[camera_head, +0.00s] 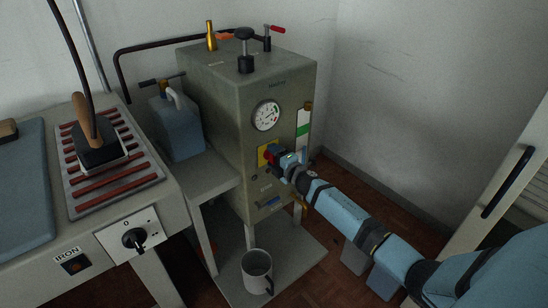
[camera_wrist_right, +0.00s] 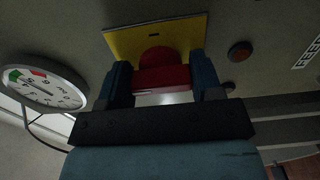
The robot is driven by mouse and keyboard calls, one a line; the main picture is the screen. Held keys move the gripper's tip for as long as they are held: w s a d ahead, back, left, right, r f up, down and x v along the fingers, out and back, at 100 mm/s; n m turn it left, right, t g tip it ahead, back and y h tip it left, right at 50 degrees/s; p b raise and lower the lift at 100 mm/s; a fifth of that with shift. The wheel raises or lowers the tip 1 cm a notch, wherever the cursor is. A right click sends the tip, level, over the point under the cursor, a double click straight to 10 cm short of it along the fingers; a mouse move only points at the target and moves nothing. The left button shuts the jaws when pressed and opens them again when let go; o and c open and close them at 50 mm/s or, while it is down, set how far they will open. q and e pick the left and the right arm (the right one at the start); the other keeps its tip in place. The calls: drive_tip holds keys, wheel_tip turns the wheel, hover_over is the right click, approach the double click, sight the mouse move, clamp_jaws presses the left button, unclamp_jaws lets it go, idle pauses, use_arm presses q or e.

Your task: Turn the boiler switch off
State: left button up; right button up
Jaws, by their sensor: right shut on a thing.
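The boiler (camera_head: 220,100) is a grey-green metal cabinet in the middle of the head view. Its switch is a red knob (camera_head: 269,155) on a yellow plate (camera_head: 262,161) on the front panel, below the gauge. In the right wrist view the red knob (camera_wrist_right: 162,76) sits in front of the yellow plate (camera_wrist_right: 125,44), its bar lying across between my blue fingers. My right gripper (camera_head: 275,157) is shut on the knob; its fingers also show in the right wrist view (camera_wrist_right: 162,82). The gripper hides part of the switch in the head view. My left gripper is not in view.
A round gauge (camera_head: 266,115) is above the switch, with a green-marked level strip (camera_head: 303,124) to its right. An iron (camera_head: 98,146) stands on a rack at left. A mug (camera_head: 257,272) stands on the low shelf. A wall is behind.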

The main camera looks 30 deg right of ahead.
drive_tip(key=o, duration=0.9)
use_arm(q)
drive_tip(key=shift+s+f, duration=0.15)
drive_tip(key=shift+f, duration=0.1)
use_arm(e)
drive_tip(key=shift+s, duration=0.15)
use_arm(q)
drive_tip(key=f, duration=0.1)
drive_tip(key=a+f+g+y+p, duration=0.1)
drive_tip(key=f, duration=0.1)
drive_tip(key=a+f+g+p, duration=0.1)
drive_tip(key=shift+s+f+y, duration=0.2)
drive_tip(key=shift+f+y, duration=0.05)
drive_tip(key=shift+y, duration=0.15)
use_arm(e)
drive_tip(key=s, duration=0.9)
drive_tip(key=s+d, duration=0.1)
drive_tip(key=s, duration=0.3)
drive_tip(key=shift+s, duration=0.3)
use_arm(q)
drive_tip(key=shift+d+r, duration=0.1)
